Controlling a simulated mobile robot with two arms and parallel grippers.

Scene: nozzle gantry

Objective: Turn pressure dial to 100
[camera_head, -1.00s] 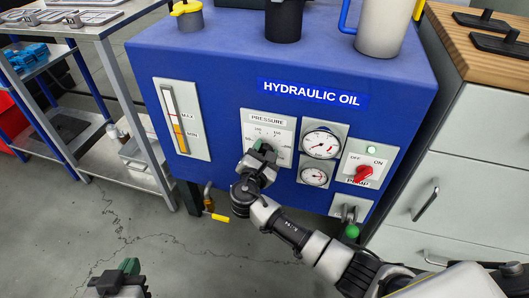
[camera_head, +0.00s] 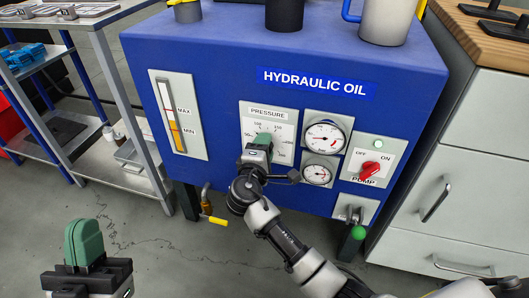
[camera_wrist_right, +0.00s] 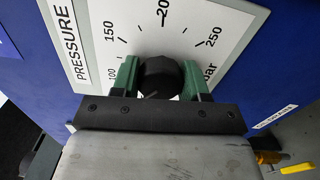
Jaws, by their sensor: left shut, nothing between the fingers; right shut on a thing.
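The pressure dial has a black faceted knob (camera_wrist_right: 160,78) on a white plate (camera_head: 285,117) marked PRESSURE, on the front of the blue hydraulic oil tank (camera_head: 225,75). In the right wrist view, scale numbers 100, 150, 200 and 250 show around the knob. My right gripper (camera_wrist_right: 161,80) is shut on the knob, a green finger on each side. It also shows in the head view (camera_head: 261,143), where it hides the knob. The knob's pointer is not clear. My left gripper (camera_head: 84,240) is shut and empty at the lower left, away from the tank.
Two gauges (camera_head: 325,137) and a red pump switch (camera_head: 371,168) sit right of the dial. A yellow-handled valve (camera_head: 214,219) hangs below, and a green-knobbed lever (camera_head: 357,232) is lower right. A shelf cart (camera_head: 110,120) stands left, drawers (camera_head: 445,160) right.

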